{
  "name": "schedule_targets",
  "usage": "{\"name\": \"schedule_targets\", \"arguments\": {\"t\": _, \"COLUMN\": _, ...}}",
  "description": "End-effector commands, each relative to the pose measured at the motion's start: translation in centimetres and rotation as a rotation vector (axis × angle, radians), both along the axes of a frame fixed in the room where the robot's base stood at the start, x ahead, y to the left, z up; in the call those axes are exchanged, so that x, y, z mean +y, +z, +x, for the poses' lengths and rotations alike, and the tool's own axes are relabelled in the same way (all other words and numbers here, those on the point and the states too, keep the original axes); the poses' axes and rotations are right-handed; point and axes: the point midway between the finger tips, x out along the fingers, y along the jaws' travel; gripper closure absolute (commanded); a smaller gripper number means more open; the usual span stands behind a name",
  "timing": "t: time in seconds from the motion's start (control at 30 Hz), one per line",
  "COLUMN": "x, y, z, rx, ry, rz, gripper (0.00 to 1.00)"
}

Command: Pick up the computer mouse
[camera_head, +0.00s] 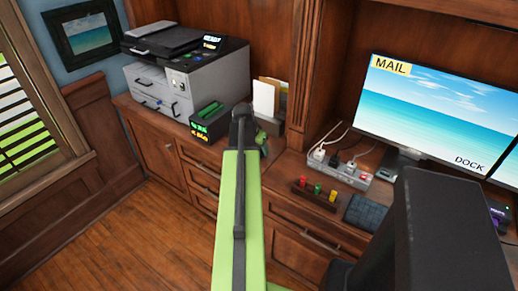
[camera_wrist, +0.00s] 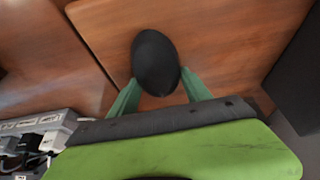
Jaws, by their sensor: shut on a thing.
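The computer mouse (camera_wrist: 155,60) is a dark, rounded oval in the wrist view, seen against a brown wood surface. My gripper (camera_wrist: 160,78) is shut on it, with one green finger at its left side and one at its right. Whether the mouse touches the wood or hangs above it, I cannot tell. In the head view my green arm reaches forward toward the desk beside the bookcase post, and the mouse cannot be made out there.
A power strip with plugs (camera_head: 340,171) lies right of my arm, and also shows in the wrist view (camera_wrist: 32,140). A rack of colored pieces (camera_head: 316,193), a monitor (camera_head: 430,107) and a dark keypad (camera_head: 367,212) are near it. A printer (camera_head: 185,75) stands left.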

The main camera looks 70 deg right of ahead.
Motion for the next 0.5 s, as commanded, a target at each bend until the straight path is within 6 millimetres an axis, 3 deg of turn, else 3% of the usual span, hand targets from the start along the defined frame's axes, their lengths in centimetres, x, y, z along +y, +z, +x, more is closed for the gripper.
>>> {"name": "schedule_targets", "arguments": {"t": 0.5, "x": 0.0, "y": 9.6, "z": 0.0, "rx": 0.000, "ry": 0.000, "rz": 0.000, "gripper": 0.86}}
